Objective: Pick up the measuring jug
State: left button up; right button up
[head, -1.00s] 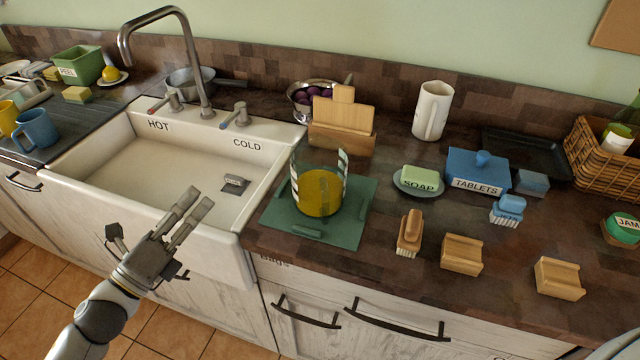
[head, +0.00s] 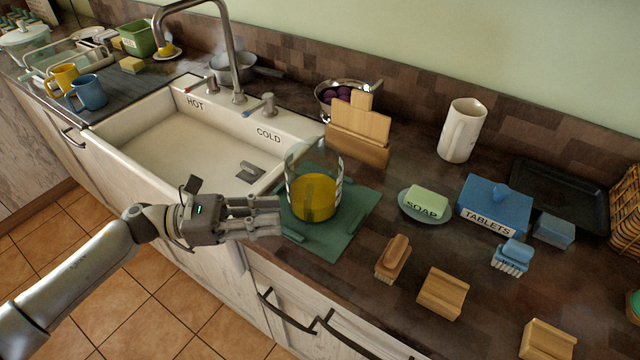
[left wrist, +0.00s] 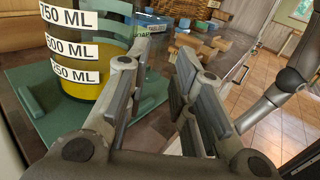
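The measuring jug (head: 313,196) is clear glass with yellow liquid in its lower part. It stands upright on a green mat (head: 345,226) right of the sink. In the left wrist view the jug (left wrist: 85,85) is cut off at the upper left and shows 750, 500 and 250 ML labels. My left gripper (head: 279,216) is just left of the jug in the head view, fingers pointing towards it. In the left wrist view my left gripper (left wrist: 163,62) has its fingers apart with nothing between them, and the jug is outside them, to their left. My right gripper does not show.
The sink (head: 185,150) lies to the left. A wooden brush (head: 393,258), wooden block (head: 442,293), soap dish (head: 424,205) and blue tablets box (head: 495,205) stand right of the mat. A wooden rack (head: 357,130) and white pitcher (head: 461,130) stand behind.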

aim_at(308, 231)
pick_arm(q)
jog(key=shift+d+r, duration=0.15)
jog(key=shift+d, duration=0.8)
jog(key=shift+d+p, duration=0.4)
jog(key=d+p, duration=0.2)
jog(key=d, duration=0.2)
jog(key=shift+p, duration=0.35)
jog(key=shift+d, duration=0.45)
jog(key=shift+a, duration=0.1)
grip_shut()
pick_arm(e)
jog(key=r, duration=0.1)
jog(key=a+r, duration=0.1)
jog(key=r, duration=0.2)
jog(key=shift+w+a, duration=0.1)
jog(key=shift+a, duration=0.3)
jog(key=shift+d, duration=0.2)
